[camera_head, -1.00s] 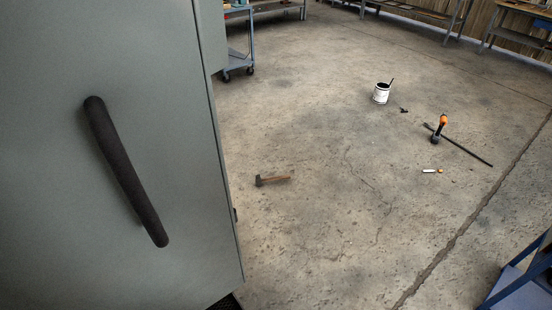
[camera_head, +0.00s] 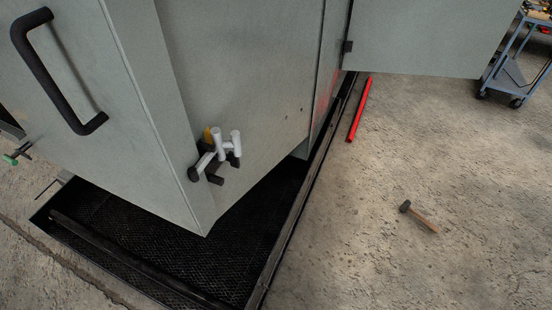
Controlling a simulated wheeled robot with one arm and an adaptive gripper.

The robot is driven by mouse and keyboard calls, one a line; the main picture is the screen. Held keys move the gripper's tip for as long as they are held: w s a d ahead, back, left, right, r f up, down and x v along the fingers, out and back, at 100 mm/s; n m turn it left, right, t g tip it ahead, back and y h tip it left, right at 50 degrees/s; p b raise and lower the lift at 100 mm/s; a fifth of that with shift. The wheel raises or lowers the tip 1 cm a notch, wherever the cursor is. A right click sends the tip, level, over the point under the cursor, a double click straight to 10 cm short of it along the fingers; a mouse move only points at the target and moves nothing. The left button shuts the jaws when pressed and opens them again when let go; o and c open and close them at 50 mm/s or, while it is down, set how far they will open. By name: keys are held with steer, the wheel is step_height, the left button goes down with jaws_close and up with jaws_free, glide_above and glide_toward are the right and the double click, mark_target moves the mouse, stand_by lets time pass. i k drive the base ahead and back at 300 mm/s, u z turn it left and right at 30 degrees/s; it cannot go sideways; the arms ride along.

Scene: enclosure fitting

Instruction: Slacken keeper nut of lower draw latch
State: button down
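A grey enclosure (camera_head: 225,60) fills the upper left of the head view. I cannot tell whether this is the lower draw latch. A small green-ended part (camera_head: 17,154) shows at the far left edge, too small to identify. No keeper nut can be made out.
A black bar handle (camera_head: 52,72) is on the left panel. A dark mesh-floored tray (camera_head: 150,235) with raised rails lies below. A red bar (camera_head: 359,110) and a hammer (camera_head: 418,216) lie on the floor. A blue cart (camera_head: 512,60) stands upper right. The right floor is mostly clear.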

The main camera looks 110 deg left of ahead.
mark_target(233, 161)
steer(key=u, duration=3.35)
steer(key=k, duration=0.7)
steer(key=u, duration=0.55)
steer(key=i, duration=1)
steer(key=z, duration=0.05)
